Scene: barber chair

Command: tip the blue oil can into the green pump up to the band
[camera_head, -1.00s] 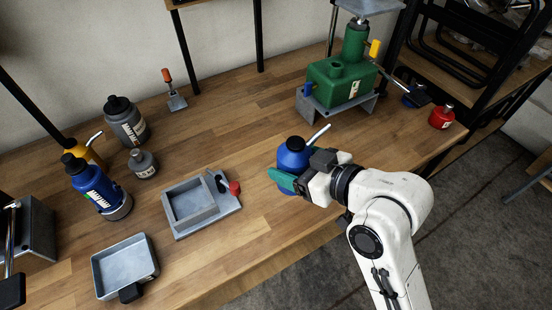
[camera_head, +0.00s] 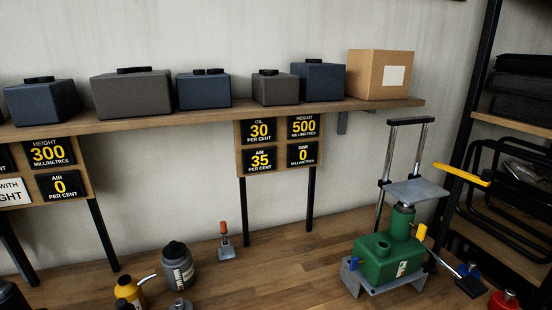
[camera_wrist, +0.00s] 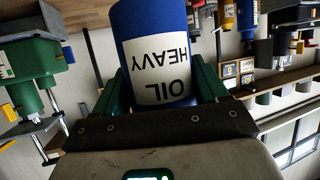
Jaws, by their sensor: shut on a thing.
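My gripper (camera_wrist: 160,88) is shut on the blue oil can (camera_wrist: 150,22) in the wrist view, a green finger on each side. The can's white label reads "HEAVY OIL", upside down in that view. The can and my gripper are outside the head view. The green pump (camera_head: 388,262) stands on a grey stand on the bench at the right of the head view, with a flat plate above it. It also shows at the left of the wrist view (camera_wrist: 35,75), apart from the can. I cannot make out a band.
A grey bottle (camera_head: 178,266) and a yellow oiler (camera_head: 130,291) stand left on the bench. A red can (camera_head: 503,300) is right of the pump.

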